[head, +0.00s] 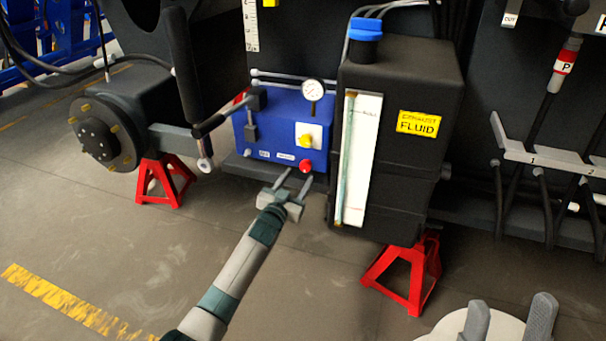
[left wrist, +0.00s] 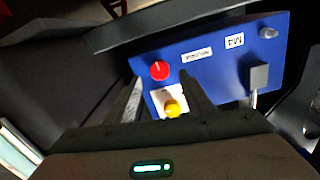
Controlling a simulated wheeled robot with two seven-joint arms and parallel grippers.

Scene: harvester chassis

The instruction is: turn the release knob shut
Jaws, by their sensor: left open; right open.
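A blue pump box (head: 265,135) has a red round knob (head: 305,166) low on its front face. Above it a yellow knob (head: 306,141) sits on a white plate. I cannot tell from labels which one is the release knob. My left gripper (head: 296,178) is open and empty, just in front of and below the red knob. In the left wrist view the red knob (left wrist: 159,71) appears between the fingertips, and the yellow knob (left wrist: 173,107) appears between the fingers. No contact is evident. My right gripper (head: 508,320) is open and empty at the bottom right.
A black fluid tank (head: 400,100) with a blue cap stands close right of the box. A pressure gauge (head: 312,90) tops the box. A black lever (head: 188,80) and a wheel hub (head: 105,132) are left. Red stands (head: 405,275) stand below; floor in front is clear.

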